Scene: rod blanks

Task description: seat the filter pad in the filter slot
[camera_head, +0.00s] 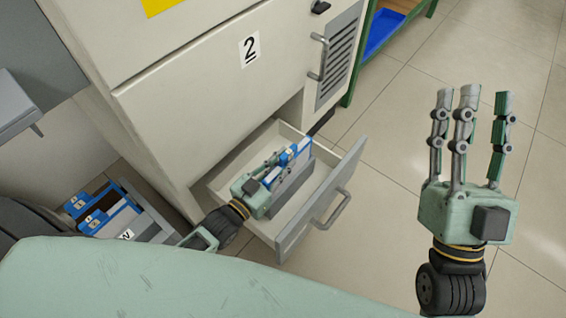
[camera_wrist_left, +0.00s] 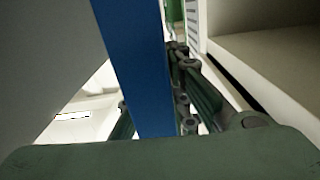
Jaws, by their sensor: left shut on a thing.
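The filter pad, a flat piece with a blue edge and a pale label (camera_head: 296,149), is in the open drawer at the foot of the cabinet. My left gripper (camera_head: 276,167) reaches into the drawer and is shut on it. In the left wrist view the blue edge (camera_wrist_left: 135,65) runs between the fingers. A grey upright holder (camera_head: 293,187), apparently the filter slot, stands in the drawer against the pad. I cannot tell whether the pad is inside it or beside it. My right gripper (camera_head: 478,98) is raised over the floor at the right, its fingers spread and empty.
The drawer (camera_head: 317,212) is pulled out, with a handle on its front. The cabinet (camera_head: 190,110) bears a number 2 sign. A grey box (camera_head: 155,232) at the lower left holds several blue-edged pieces. A green-framed rack (camera_head: 378,35) stands behind. The floor at the right is clear.

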